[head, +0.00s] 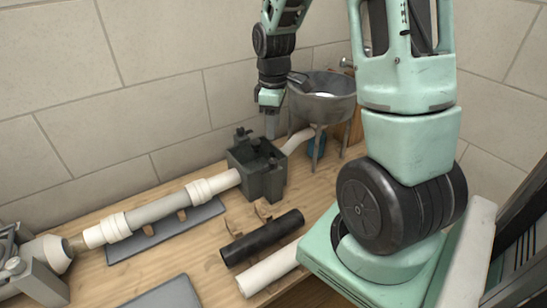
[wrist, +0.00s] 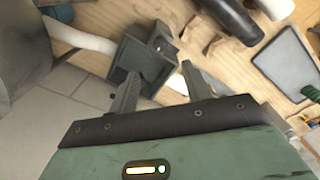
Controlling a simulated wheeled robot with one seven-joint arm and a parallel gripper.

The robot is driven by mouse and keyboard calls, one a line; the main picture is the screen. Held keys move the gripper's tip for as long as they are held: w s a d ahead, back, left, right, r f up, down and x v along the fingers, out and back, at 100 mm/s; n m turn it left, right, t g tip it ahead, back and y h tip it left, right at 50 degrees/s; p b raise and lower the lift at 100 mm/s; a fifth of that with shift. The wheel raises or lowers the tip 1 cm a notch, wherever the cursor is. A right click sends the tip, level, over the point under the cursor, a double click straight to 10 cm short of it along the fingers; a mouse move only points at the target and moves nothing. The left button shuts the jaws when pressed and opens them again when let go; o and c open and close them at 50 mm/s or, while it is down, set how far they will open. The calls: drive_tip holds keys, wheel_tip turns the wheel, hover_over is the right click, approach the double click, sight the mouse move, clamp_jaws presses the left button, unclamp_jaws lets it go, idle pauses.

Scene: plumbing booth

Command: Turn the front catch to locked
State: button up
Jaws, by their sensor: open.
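A dark grey open-topped box (head: 262,183) stands on the bench, with a white pipe entering its left side. Small dark catch-like parts stand on its rim: one at the back (head: 241,134) and one at the front right (head: 273,163). They are too small to read as locked or unlocked. My gripper (head: 271,132) points down just above the box's back right part. In the wrist view the box (wrist: 132,52) lies beyond my open fingers (wrist: 160,70). The left finger overlaps the box in that view, so contact cannot be told.
A grey pipe (head: 160,210) with white couplings runs left from the box. A black pipe (head: 262,238) and a white pipe (head: 268,270) lie in front. A metal basin (head: 322,104) on legs stands close at the right. Tiled walls rise behind.

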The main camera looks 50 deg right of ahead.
sight(273, 160)
wheel_tip(273, 160, down, 12)
drive_tip(key=shift+r+p, duration=0.1)
drive_tip(key=shift+p, duration=0.2)
drive_tip(key=c, duration=1)
